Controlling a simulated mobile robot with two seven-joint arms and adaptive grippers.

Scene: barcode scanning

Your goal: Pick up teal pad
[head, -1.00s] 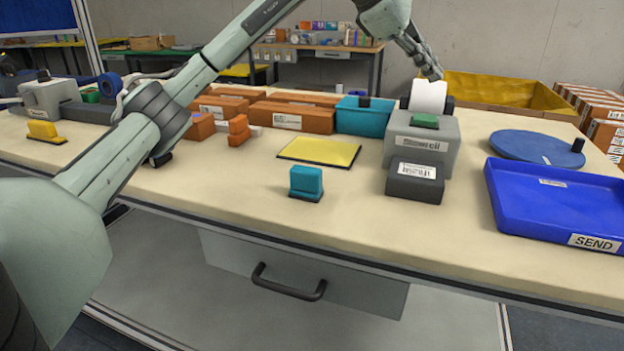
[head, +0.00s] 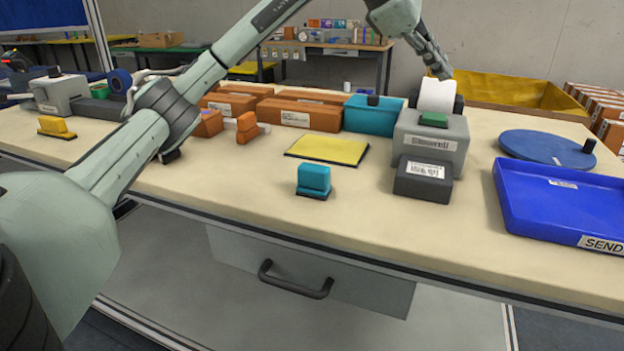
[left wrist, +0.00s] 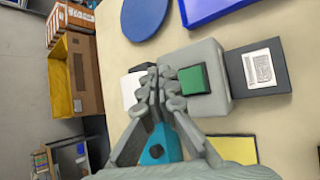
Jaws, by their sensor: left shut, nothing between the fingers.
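The teal pad (head: 314,179) stands upright on a dark base near the front of the table, in front of the yellow mat (head: 328,149). It is not visible in the left wrist view. My left gripper (head: 440,68) is high above the back of the label printer (head: 431,140), well behind and to the right of the teal pad. In the left wrist view, my left gripper (left wrist: 160,82) has its fingers together with nothing between them. The printer (left wrist: 205,80) with its green top button lies beyond them. My right gripper is not in view.
A teal bin (head: 371,117) and orange-brown boxes (head: 298,114) stand behind the mat. A dark block (head: 423,180) with a barcode label is in front of the printer. A blue tray (head: 560,202) and a round blue disc (head: 545,148) are at the right. The table around the teal pad is clear.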

